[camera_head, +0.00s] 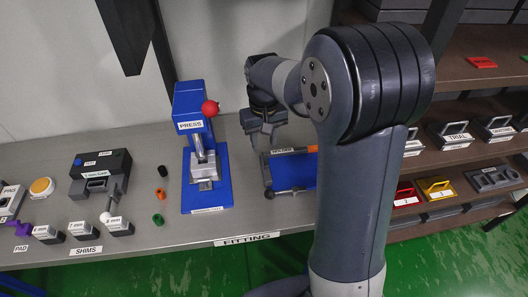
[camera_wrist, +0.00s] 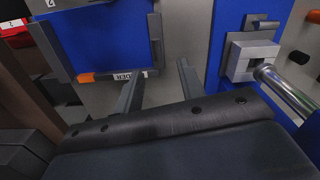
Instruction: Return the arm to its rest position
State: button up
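My arm (camera_head: 350,190) rises in the right middle of the head view and bends over at a dark joint toward the bench. My gripper (camera_head: 267,132) hangs above the bench, just behind the blue holder plate (camera_head: 295,172). In the wrist view my gripper (camera_wrist: 160,85) shows two dark fingers spread apart, with only grey surface between them. It holds nothing. The holder plate also shows at the upper left of the wrist view (camera_wrist: 100,40). Part of this plate is hidden behind my arm in the head view.
The blue press (camera_head: 190,110) with a red knob stands left of my gripper. Shims (camera_head: 82,230), small coloured cylinders (camera_head: 158,219) and a black gauge box (camera_head: 101,165) lie farther left. Shelves (camera_head: 470,75) with labelled trays stand on the right. Green floor (camera_head: 440,255) lies in front.

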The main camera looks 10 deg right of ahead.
aim_at(266, 160)
notch_tip(266, 160, up, 2)
dwell(0.5)
notch_tip(266, 160, down, 10)
jog(key=shift+f+p, duration=0.25)
jog(key=shift+p, duration=0.3)
jog(key=shift+d+f, duration=0.15)
jog(key=shift+d, duration=0.7)
